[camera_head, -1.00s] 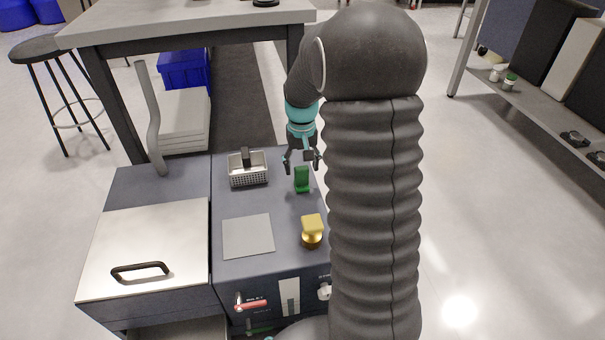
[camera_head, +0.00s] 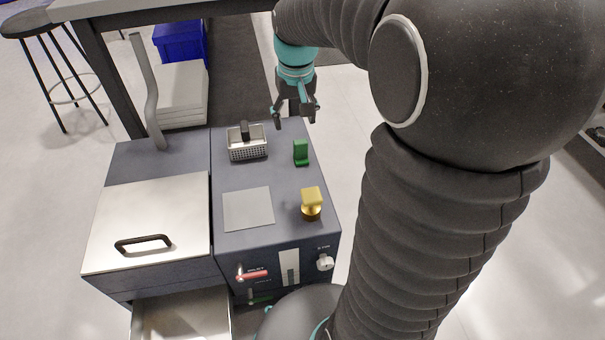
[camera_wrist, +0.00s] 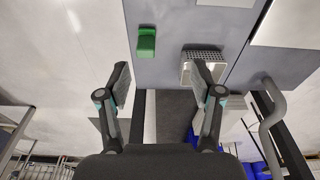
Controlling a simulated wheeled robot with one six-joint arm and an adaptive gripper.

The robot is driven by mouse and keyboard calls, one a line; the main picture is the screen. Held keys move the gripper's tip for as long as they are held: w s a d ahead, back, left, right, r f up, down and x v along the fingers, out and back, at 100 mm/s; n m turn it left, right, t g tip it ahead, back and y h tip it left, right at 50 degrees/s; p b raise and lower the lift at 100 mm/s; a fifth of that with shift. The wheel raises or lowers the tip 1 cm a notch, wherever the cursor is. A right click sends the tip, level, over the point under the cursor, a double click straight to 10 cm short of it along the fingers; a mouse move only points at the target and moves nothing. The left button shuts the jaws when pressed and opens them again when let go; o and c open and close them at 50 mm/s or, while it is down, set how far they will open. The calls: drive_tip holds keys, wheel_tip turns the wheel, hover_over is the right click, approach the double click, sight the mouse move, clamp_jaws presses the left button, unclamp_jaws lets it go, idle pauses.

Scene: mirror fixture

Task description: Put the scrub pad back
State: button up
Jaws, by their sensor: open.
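A small green block (camera_head: 300,152) stands upright on the dark counter top; it also shows in the wrist view (camera_wrist: 147,42). I cannot tell for certain whether it is the scrub pad. A yellow block on a round brass-coloured base (camera_head: 311,202) stands nearer the front edge. A perforated metal basket (camera_head: 248,152) with a black upright part sits left of the green block. My gripper (camera_head: 294,115) is open and empty, beyond the green block and apart from it. Its two fingers show spread in the wrist view (camera_wrist: 161,70).
A flat grey square plate (camera_head: 248,209) lies on the counter. To its left is a metal lid (camera_head: 150,222) with a black handle. A grey bent pipe (camera_head: 148,92) rises at the back left. A red lever (camera_head: 252,274) and a white knob (camera_head: 325,262) are on the front.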

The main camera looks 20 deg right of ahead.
drive_tip(key=s+a+r+t, duration=0.1)
drive_tip(key=s+a+t, duration=0.1)
drive_tip(key=s, duration=0.7)
drive_tip(key=s+a+r+n+t, duration=0.1)
drive_tip(key=s+a, duration=0.3)
drive_tip(key=s, duration=0.6)
drive_tip(key=shift+s+a+r+n+t, duration=0.2)
drive_tip(key=shift+a+r+n+t, duration=0.1)
drive_tip(key=shift+a+r+t, duration=0.15)
drive_tip(key=shift+d, duration=0.15)
